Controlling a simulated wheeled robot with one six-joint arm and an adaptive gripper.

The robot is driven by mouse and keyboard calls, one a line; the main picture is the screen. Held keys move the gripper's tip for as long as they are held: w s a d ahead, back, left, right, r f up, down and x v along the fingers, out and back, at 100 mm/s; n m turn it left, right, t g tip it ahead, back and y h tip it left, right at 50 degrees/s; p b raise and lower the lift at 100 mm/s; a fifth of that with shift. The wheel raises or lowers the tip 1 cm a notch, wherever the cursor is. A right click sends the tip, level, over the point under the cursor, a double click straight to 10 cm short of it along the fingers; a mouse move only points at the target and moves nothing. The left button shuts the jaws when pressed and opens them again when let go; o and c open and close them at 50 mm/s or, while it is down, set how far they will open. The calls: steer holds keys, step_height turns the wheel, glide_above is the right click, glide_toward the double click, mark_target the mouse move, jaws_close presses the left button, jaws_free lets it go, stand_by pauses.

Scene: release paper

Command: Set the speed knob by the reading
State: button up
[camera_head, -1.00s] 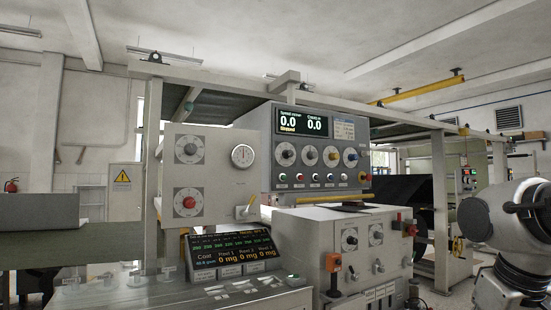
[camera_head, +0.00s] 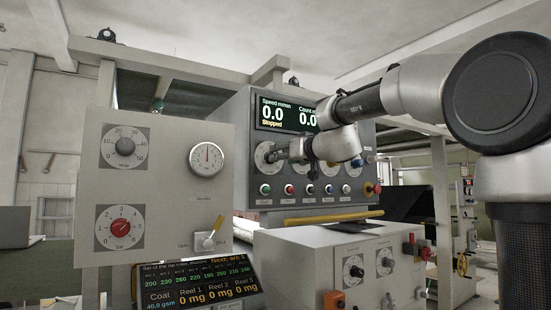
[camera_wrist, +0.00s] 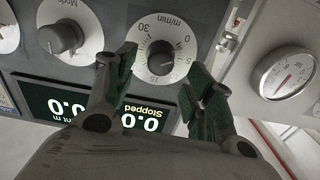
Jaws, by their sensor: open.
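The speed knob (camera_wrist: 160,60) is dark grey on a round white dial marked m/min, with 0, 5, 15 and 30 legible in the upside-down wrist view. In the head view its dial (camera_head: 262,158) is partly hidden by my gripper (camera_head: 280,154). In the wrist view my gripper (camera_wrist: 164,62) is open, its green-padded fingers on either side of the knob; I cannot tell whether they touch it. Where the knob points is unclear. The display (camera_head: 287,113) above reads speed 0.0, Stopped; it also shows in the wrist view (camera_wrist: 90,108).
Coloured buttons (camera_head: 289,189) line the panel below the dials. A grey box (camera_head: 160,165) with two knobs and a gauge (camera_head: 208,158) stands left. A lower screen (camera_head: 197,284) shows Coat 40.0 gsm and reels at 0 mg. Another knob (camera_wrist: 62,38) sits beside the speed dial.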

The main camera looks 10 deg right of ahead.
steer(key=x, duration=0.5)
steer(key=shift+c, duration=0.2)
steer(key=c, duration=1)
